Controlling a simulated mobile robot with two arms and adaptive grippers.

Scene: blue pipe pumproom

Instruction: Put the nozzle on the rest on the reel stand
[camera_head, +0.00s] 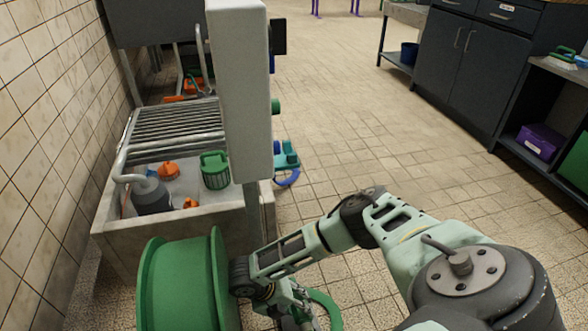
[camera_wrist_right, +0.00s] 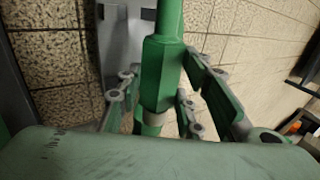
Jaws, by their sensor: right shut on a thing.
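In the wrist view a green nozzle (camera_wrist_right: 163,72) with a hexagonal body stands between the fingers of my right gripper (camera_wrist_right: 165,98), which is shut on it. In the head view my right gripper (camera_head: 284,299) is low, just right of the green hose reel (camera_head: 180,285); the nozzle is hard to make out there. A grey metal piece (camera_wrist_right: 117,48) shows just behind the nozzle in the wrist view; I cannot tell whether it is the rest or whether they touch. The reel mostly hides its stand in the head view. My left gripper is out of view.
A stone trough (camera_head: 240,212) with a grate, a green basket (camera_head: 214,170) and orange items stands behind the reel. A pale upright cabinet (camera_head: 243,90) rises beside it. A green hose loop (camera_head: 328,308) lies right of my gripper. Open tiled floor (camera_head: 335,120) lies beyond.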

